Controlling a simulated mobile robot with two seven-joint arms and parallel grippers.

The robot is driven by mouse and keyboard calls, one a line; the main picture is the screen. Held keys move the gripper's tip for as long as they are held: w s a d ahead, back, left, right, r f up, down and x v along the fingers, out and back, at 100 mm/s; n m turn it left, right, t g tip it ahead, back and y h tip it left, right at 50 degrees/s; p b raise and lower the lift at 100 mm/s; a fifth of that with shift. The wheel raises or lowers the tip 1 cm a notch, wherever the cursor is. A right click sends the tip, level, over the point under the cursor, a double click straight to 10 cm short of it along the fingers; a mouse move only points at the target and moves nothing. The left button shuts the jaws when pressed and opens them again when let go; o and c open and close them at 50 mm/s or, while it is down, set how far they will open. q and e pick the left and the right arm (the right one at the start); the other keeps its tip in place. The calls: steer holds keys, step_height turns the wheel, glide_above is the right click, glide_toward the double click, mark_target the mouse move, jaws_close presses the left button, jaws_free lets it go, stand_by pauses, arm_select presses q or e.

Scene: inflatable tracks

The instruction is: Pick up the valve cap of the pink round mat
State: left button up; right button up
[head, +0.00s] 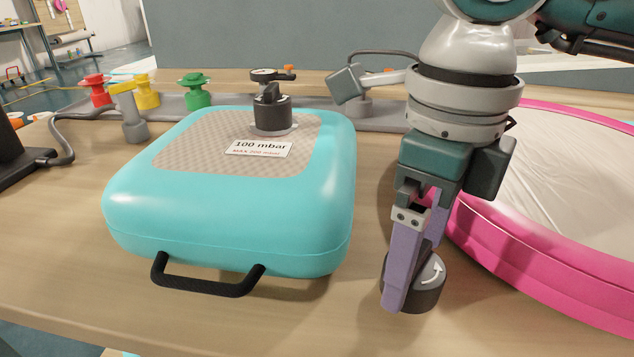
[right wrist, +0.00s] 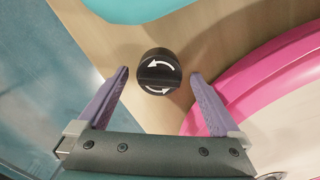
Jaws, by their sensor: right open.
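The valve cap (head: 430,288) is a round black cap with white curved arrows on top. It sits on the wooden table beside the pink round mat (head: 520,255), apart from it. My right gripper (head: 412,280) has purple fingers, points down at the cap and is open. The near finger hides part of the cap in the head view. In the right wrist view the cap (right wrist: 159,72) shows between the two fingertips, with a gap on each side. I cannot tell how far the fingertips are above the table. My left gripper is not in view.
A turquoise inflatable cushion (head: 215,215) with a black handle and a gauge on its valve lies to the left. Behind it a grey rail (head: 165,106) carries red, yellow and green fittings. Bare table (head: 330,310) shows in front.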

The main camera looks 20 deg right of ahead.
steer(key=shift+f, duration=0.55)
steer(key=c, duration=1.3)
steer(key=shift+r, duration=0.15)
